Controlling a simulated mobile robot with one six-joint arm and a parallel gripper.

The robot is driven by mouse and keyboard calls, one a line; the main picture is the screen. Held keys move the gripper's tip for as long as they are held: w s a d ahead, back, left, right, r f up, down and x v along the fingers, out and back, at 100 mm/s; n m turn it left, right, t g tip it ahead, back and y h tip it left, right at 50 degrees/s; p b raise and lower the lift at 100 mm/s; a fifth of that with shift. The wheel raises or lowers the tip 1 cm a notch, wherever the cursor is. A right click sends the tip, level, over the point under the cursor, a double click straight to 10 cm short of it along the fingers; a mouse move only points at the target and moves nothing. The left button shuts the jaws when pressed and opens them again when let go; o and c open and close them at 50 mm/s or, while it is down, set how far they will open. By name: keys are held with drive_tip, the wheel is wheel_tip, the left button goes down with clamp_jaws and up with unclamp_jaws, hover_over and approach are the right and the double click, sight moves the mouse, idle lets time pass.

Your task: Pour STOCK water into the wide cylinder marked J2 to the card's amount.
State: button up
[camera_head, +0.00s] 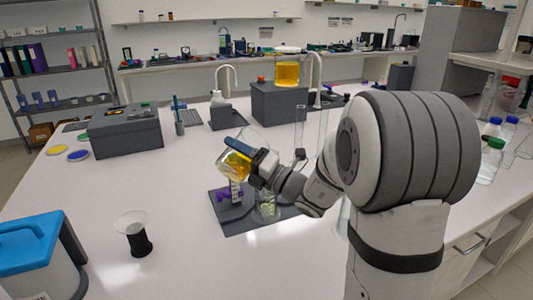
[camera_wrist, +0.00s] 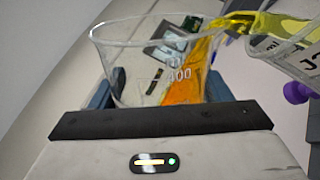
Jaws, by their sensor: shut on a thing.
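My gripper (camera_head: 258,163) is shut on a clear glass beaker (camera_head: 226,157), which is tilted above the dark mat. The beaker holds amber liquid, also seen in the wrist view (camera_wrist: 182,88) beside its printed marks. There the liquid reaches the right rim and a yellow stream runs over into a clear vessel (camera_wrist: 300,62). That vessel's label starts with J; the rest is cut off. In the head view a clear vessel with a white marked strip (camera_head: 235,190) stands under the beaker, beside purple parts. Its liquid level cannot be read. No card is legible.
Another clear vessel (camera_head: 267,205) stands on the dark mat (camera_head: 240,226), close to my wrist. A vessel of amber liquid (camera_head: 287,73) sits on a grey box (camera_head: 280,103) behind. Tall clear tubes (camera_head: 322,130) rise nearby. The table front (camera_head: 200,262) is clear beside a black-based funnel (camera_head: 137,236).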

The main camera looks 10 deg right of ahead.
drive_tip(key=shift+w+d+r+m+t+p, duration=0.1)
drive_tip(key=shift+r+m+t+p, duration=0.2)
drive_tip(key=shift+r+m+p, duration=0.45)
idle(1.1)
drive_tip(key=shift+w+d+r+m+t+h+p, duration=0.15)
drive_tip(key=shift+w+d+m+t+h+p, duration=0.15)
drive_tip(key=shift+m+p, duration=0.55)
drive_tip(key=shift+w+d+r+m+t+h+p, duration=0.2)
drive_tip(key=shift+w+d+m+p, duration=0.15)
drive_tip(key=shift+m+p, duration=0.45)
idle(0.3)
drive_tip(key=shift+f, duration=0.15)
drive_tip(key=f+n+b, duration=0.1)
drive_tip(key=b, duration=0.1)
drive_tip(key=s+a+f+n+g+b, duration=0.1)
drive_tip(key=b, duration=0.1)
drive_tip(key=shift+n+y, duration=0.3)
drive_tip(key=shift+s+a+n+b, duration=0.3)
drive_tip(key=shift+n+b, duration=0.2)
drive_tip(key=shift+n, duration=0.1)
drive_tip(key=shift+r+n+g+y, duration=0.15)
drive_tip(key=shift+n+g+y, duration=0.15)
drive_tip(key=shift+w+d, duration=0.1)
drive_tip(key=f+n+g+b, duration=0.1)
drive_tip(key=f+n+b, duration=0.1)
drive_tip(key=n, duration=0.1)
drive_tip(key=shift+r+n+p, duration=0.3)
drive_tip(key=shift+r+n, duration=0.4)
drive_tip(key=shift+r, duration=0.05)
